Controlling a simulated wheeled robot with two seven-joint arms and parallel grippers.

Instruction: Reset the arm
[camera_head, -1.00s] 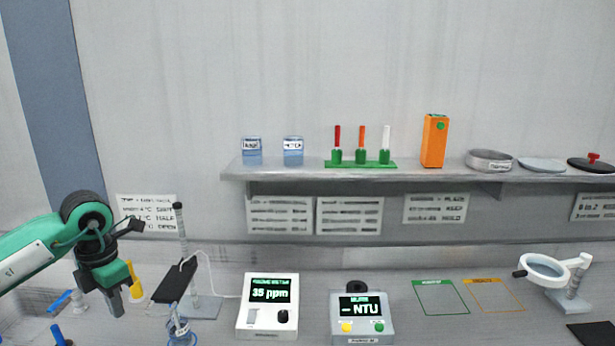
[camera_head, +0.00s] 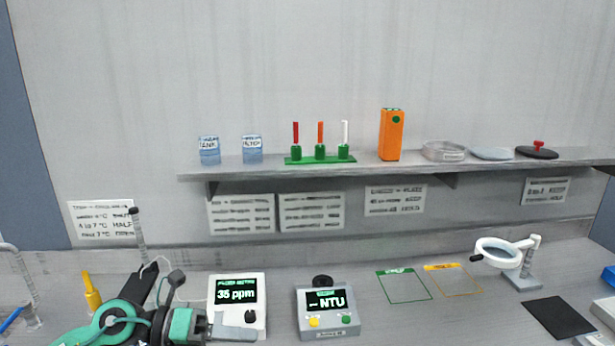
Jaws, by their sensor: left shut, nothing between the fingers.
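My left arm comes in low at the left, green and black. Its gripper (camera_head: 234,331) points right with its grey fingers shut and empty, in front of the lower part of the white ppm meter (camera_head: 237,292). The meter reads 35 ppm. I cannot tell whether the fingers touch the meter. The arm hides part of the counter and the foot of the dark stand (camera_head: 138,232). My right gripper is not in view.
A grey NTU meter (camera_head: 325,312) stands right of the ppm meter. A green outline (camera_head: 404,286), a yellow outline (camera_head: 454,280), a magnifier stand (camera_head: 508,256) and a black mat (camera_head: 558,317) lie farther right. A shelf (camera_head: 380,173) runs above. A yellow object (camera_head: 91,293) stands left.

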